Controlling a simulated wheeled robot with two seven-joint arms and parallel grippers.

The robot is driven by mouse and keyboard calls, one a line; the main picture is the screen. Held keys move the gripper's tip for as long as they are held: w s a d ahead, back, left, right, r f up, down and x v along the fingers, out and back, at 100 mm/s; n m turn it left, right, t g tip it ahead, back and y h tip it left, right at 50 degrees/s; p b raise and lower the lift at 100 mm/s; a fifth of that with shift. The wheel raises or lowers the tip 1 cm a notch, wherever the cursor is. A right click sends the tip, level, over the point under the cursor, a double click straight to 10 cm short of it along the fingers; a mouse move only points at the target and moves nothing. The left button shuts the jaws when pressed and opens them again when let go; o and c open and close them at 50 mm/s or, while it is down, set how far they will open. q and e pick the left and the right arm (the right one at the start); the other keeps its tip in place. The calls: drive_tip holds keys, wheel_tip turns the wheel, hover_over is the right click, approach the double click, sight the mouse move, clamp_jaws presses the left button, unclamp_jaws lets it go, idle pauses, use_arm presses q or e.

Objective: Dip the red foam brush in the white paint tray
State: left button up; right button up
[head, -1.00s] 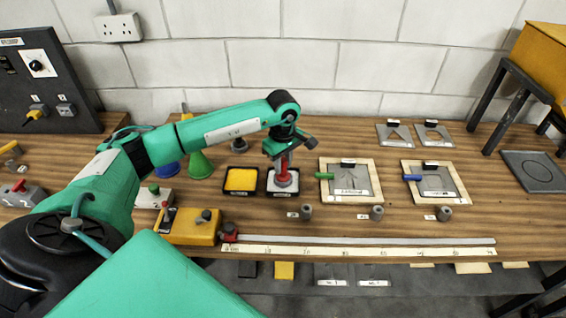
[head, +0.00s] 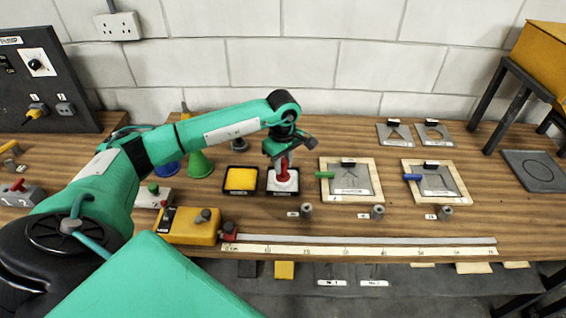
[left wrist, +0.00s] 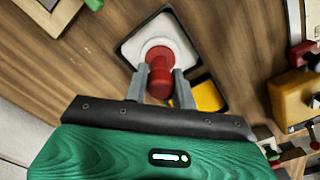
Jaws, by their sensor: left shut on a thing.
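My left gripper (head: 283,157) is shut on the red foam brush (head: 283,171), which stands about upright over the white paint tray (head: 283,188). In the left wrist view the red brush handle (left wrist: 160,78) sits between the two grey fingers, and its head is inside the outline of the white paint tray (left wrist: 182,43). The brush's lower end looks to be at the white paint, though the exact contact is hard to tell. My right gripper does not show.
A yellow paint tray (head: 240,180) stands just left of the white one. A long ruler (head: 360,251) runs along the table's front. Cones stand behind the left arm.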

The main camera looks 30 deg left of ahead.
use_arm(q)
drive_tip(key=shift+r+p, duration=0.45)
drive_tip(key=shift+r, duration=0.7)
drive_tip(key=shift+r+p, duration=0.4)
drive_tip(key=shift+r, duration=0.75)
